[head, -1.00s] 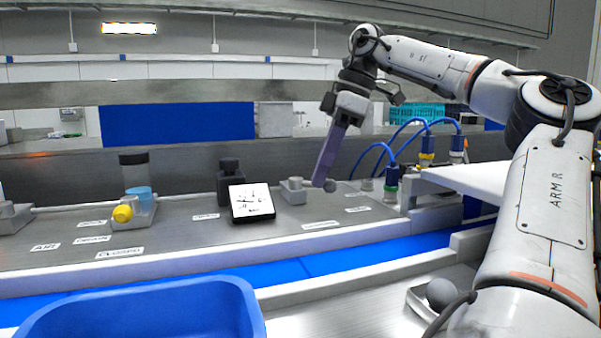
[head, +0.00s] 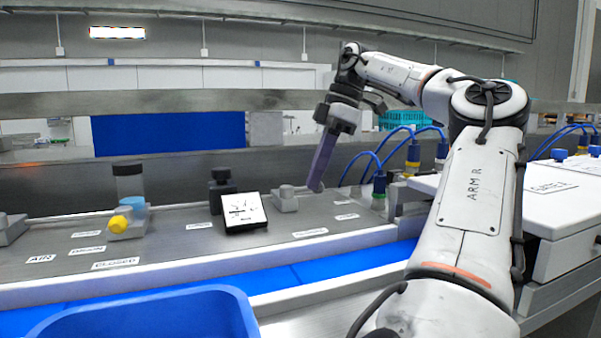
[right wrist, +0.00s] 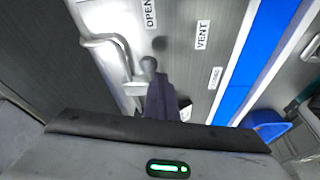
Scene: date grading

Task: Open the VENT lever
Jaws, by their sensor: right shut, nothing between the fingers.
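The VENT lever shows in the right wrist view as a grey rod with a round ball knob (right wrist: 149,64), beside the OPEN label (right wrist: 150,13), the VENT label (right wrist: 202,35) and the CLOSED label (right wrist: 215,78). In the head view its grey block (head: 285,200) sits on the console, and the knob is hard to make out at the fingertips. My right gripper (head: 316,186) points down there, its purple fingers shut and empty. In the wrist view the fingers (right wrist: 160,98) end right by the knob; I cannot tell whether they touch. My left gripper is out of view.
A black-framed gauge (head: 243,211) stands left of the lever block. Farther left is another lever with a yellow knob (head: 119,224). Blue hoses (head: 362,160) rise at the right beside a white box (head: 545,190). A blue bin (head: 150,312) is in front.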

